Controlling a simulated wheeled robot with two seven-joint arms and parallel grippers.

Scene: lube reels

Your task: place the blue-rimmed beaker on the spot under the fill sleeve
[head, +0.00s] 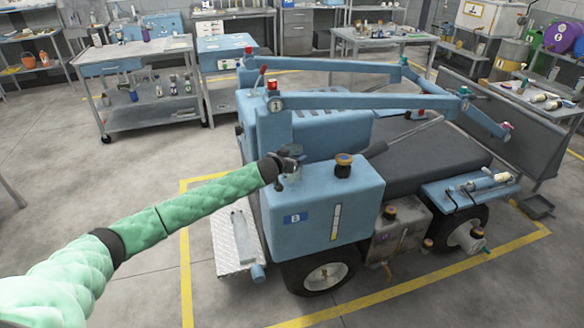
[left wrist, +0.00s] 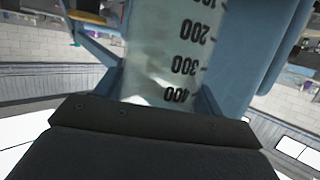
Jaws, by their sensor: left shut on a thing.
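My left gripper (head: 289,160) is beside the front of the blue machine, near the blue tank marked B (head: 325,212). In the left wrist view, my gripper is shut on a clear beaker (left wrist: 160,55) with black graduations. My right gripper is not in view.
A workbench (head: 130,52) stands at the back left. The grey floor at the left is clear.

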